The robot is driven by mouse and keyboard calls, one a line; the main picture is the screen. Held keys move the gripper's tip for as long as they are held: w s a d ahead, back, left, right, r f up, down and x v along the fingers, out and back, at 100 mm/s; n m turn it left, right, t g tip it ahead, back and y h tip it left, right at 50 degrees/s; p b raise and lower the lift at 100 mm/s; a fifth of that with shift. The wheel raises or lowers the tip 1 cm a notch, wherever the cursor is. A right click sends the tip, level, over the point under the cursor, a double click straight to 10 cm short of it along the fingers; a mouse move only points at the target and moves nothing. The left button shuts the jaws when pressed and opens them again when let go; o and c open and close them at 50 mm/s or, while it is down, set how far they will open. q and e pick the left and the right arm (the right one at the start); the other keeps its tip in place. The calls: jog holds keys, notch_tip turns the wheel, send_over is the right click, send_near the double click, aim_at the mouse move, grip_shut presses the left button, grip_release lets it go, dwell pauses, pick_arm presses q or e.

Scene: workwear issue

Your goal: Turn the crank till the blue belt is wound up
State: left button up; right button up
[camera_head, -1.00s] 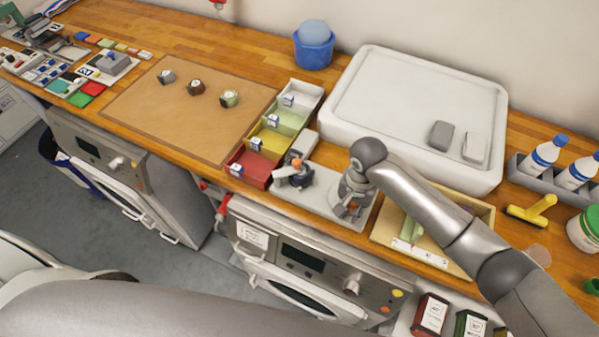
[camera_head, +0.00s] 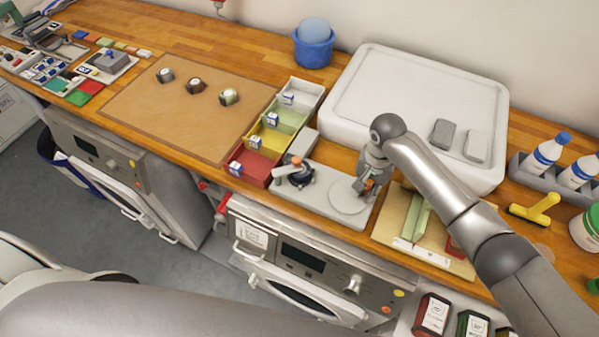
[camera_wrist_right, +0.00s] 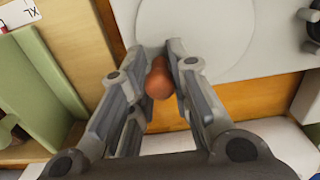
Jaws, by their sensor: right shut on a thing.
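The winder is a grey base plate (camera_head: 322,196) on the wooden counter, with a flat round crank disc (camera_head: 343,196) at its right end. At its left end stands a small spool holder with an orange top, with a dark blue coil, the belt (camera_head: 299,179), around it. My right gripper (camera_head: 368,187) is at the right edge of the disc. In the right wrist view the fingers (camera_wrist_right: 167,60) are shut on the orange-brown crank knob (camera_wrist_right: 159,82), and the disc (camera_wrist_right: 195,28) lies beside them. How much belt is wound is too small to tell. My left gripper is not in view.
A row of coloured bins (camera_head: 252,165) stands left of the winder. A shallow wooden tray (camera_head: 455,262) with a green piece is at the right. A brown mat (camera_head: 180,125) with several small rolls lies further left.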

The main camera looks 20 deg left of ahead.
aim_at(339, 183)
jog(key=shift+w+b, duration=0.35)
jog(key=shift+w, duration=0.4)
jog(key=shift+w+a+f+b, duration=0.15)
jog(key=shift+w+a+b, duration=0.25)
jog(key=shift+w+b, duration=0.1)
jog(key=shift+o, duration=0.2)
jog(key=shift+w+a+b, duration=0.25)
jog(key=shift+w+a, duration=0.05)
jog(key=shift+a, duration=0.25)
jog(key=shift+w+a+b, duration=0.2)
jog(key=shift+w+a, duration=0.05)
jog(key=shift+a, duration=0.25)
jog(key=shift+s+a, duration=0.15)
jog(key=shift+a, duration=0.55)
jog(key=shift+s+a, duration=0.15)
jog(key=shift+a, duration=0.5)
jog(key=shift+s+a+r+p, duration=0.2)
jog(key=shift+s+a+p, duration=0.45)
jog(key=shift+a+p, duration=0.25)
jog(key=o, duration=0.7)
jog(key=shift+d, duration=0.1)
jog(key=shift+c, duration=0.2)
